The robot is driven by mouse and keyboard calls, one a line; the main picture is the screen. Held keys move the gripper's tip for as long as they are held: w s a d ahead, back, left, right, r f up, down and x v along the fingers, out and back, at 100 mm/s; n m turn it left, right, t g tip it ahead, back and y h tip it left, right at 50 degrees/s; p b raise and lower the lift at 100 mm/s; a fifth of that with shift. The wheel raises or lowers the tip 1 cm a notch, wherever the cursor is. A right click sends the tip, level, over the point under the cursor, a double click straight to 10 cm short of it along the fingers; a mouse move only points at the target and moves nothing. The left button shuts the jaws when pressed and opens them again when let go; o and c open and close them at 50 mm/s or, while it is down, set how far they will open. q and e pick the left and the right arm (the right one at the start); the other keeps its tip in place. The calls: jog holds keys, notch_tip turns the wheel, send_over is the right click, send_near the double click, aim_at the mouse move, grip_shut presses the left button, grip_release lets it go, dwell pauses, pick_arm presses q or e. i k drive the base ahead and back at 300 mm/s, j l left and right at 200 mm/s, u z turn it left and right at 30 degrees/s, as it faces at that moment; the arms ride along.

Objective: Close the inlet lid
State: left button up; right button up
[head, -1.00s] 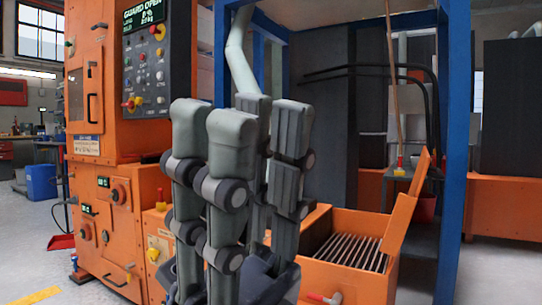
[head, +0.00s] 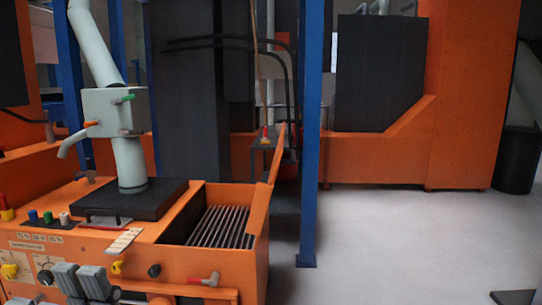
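The inlet lid (head: 277,156) is an orange plate, seen nearly edge-on. It stands up, leaning slightly outward, at the right side of the orange inlet box (head: 230,264). The inlet is open, and its dark bar grate (head: 222,227) shows inside. A gripper, which I take for my left (head: 82,283), is at the bottom left edge of the head view, in front of the control panel. Only its grey finger ends show, well apart from the lid, and its opening is unclear. My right gripper cannot be made out.
A grey pipe (head: 129,163) with a valve box (head: 114,111) rises from a black plate left of the inlet. A red-handled lever (head: 205,280) is on the box front. A blue post (head: 311,150) stands behind right of the lid.

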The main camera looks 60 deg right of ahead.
aim_at(263, 195)
jog(key=z, duration=1.3)
jog(key=l+z, duration=0.2)
jog(key=l, duration=0.3)
jog(key=i+l+z, duration=0.25)
jog(key=l, duration=0.2)
jog(key=k, duration=0.1)
